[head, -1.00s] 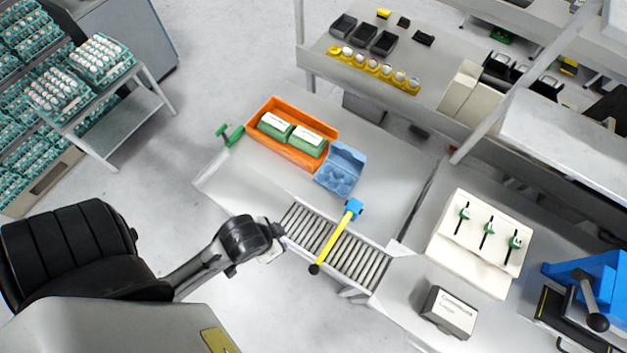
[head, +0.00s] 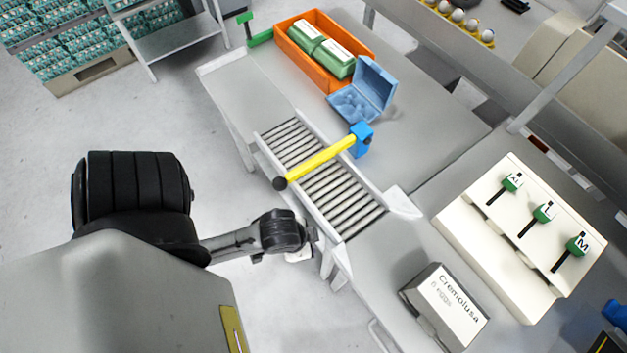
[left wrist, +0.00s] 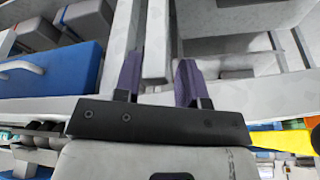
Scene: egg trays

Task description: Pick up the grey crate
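I cannot make out a grey crate for certain in either view now. Grey box-like shapes (left wrist: 88,18) show at the upper left of the left wrist view, above a blue panel, but I cannot tell whether one is the crate. My left gripper (left wrist: 158,68) has its two dark purple fingers apart with nothing between them. In the head view my left arm ends beside the near edge of the roller conveyor, with the fingers mostly hidden. My right gripper is in neither view.
An orange crate (head: 365,50) holds green egg boxes, with an open blue egg box (head: 375,82) beside it. A yellow bar (head: 320,162) crosses the roller conveyor (head: 345,200). A labelled grey-white box (head: 450,312) and a panel with green levers (head: 475,220) stand right.

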